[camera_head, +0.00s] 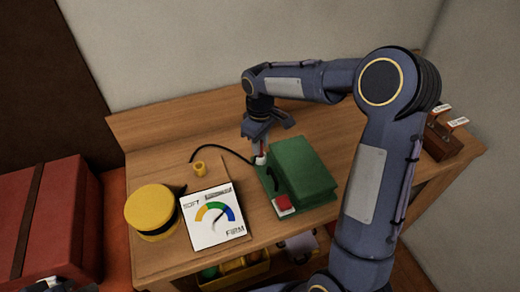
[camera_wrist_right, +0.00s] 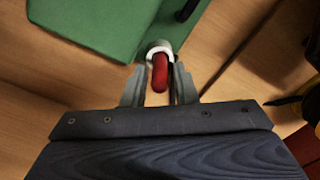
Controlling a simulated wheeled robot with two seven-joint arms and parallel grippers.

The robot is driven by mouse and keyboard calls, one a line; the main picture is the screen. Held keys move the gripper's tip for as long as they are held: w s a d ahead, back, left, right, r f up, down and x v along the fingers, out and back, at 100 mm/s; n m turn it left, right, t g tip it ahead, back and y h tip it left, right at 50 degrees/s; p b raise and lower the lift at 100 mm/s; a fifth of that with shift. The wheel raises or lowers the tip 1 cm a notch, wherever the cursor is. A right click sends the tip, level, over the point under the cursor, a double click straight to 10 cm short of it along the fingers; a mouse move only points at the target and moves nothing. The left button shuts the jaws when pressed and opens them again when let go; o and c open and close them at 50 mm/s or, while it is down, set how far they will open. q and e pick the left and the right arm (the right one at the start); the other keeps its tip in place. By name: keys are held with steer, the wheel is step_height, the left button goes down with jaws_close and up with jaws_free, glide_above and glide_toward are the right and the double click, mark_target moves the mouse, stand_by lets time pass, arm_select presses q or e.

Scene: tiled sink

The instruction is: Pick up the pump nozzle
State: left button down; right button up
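The pump nozzle (camera_wrist_right: 160,72) is a small red piece with a white collar, beside the green pump in the right wrist view. In the head view, its red and white part (camera_head: 260,159) shows just below my right gripper (camera_head: 262,140). My right gripper (camera_wrist_right: 159,88) is open, with a finger on each side of the red piece and small gaps visible. I cannot tell whether either finger touches it. The green pump (camera_head: 302,168) has a red button (camera_head: 283,203). Dark parts, probably of my left gripper (camera_head: 62,285), show at the lower left edge.
A black hose (camera_head: 222,149) curves over the wooden table (camera_head: 150,160). A wooden block (camera_head: 441,138) with tags stands far right.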

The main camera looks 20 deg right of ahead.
steer(key=shift+f, duration=0.3)
jaws_close()
steer(key=shift+r, duration=0.15)
